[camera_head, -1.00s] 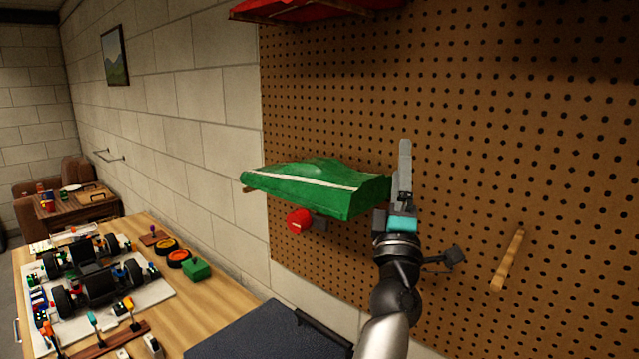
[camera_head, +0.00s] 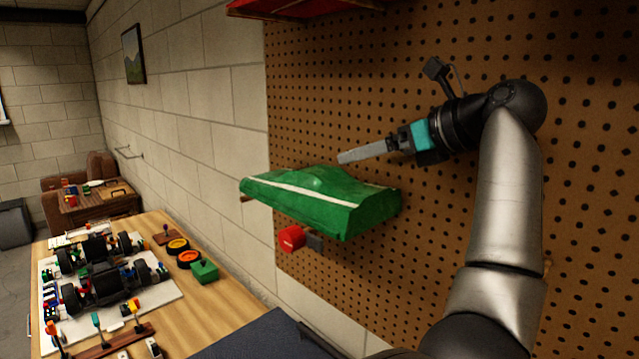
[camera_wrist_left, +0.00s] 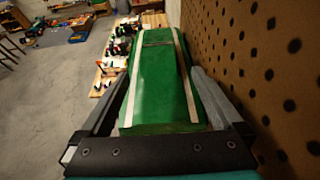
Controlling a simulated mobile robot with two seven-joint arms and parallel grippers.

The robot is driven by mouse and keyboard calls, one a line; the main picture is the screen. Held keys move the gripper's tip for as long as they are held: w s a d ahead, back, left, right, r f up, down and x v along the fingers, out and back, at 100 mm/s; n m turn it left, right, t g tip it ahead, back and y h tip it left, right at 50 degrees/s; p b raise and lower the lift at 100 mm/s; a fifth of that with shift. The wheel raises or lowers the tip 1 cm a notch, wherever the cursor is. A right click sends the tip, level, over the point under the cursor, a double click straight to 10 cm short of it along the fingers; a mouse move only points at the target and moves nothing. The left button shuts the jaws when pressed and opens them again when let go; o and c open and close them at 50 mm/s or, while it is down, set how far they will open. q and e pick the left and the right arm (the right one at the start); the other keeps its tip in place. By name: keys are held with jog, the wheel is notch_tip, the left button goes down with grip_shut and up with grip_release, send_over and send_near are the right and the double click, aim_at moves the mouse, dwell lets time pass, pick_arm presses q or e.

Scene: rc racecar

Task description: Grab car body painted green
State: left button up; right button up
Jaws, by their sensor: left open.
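The green car body (camera_head: 320,203) with white stripes sits out from the pegboard, its long side pointing left. My left gripper (camera_head: 345,157) is level above its far edge, fingers pointing left; it looks apart from the body. In the left wrist view the green body (camera_wrist_left: 160,90) lies lengthwise between the two spread fingers (camera_wrist_left: 160,73). The fingers do not visibly press on it. The gripper is open and empty. My right gripper is not in view.
The pegboard (camera_head: 580,130) stands close behind the gripper. A red car body (camera_head: 300,8) hangs above, and a red knob (camera_head: 290,238) is just below the green body. A wooden workbench (camera_head: 225,303) with a car chassis (camera_head: 105,280) is at lower left.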

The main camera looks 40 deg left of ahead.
aim_at(319, 170)
pick_arm(q)
jog(key=p+x, duration=0.1)
jog(key=x, duration=0.8)
jog(key=shift+s+a+p, duration=0.2)
jog(key=shift+a+p, duration=0.05)
jog(key=shift+p, duration=0.15)
jog(key=p+x, duration=0.1)
jog(key=x, duration=0.1)
jog(key=p+x, duration=0.1)
jog(key=x, duration=0.2)
jog(key=shift+s+f, duration=0.15)
jog(key=shift+f, duration=0.3)
jog(key=c, duration=1.2)
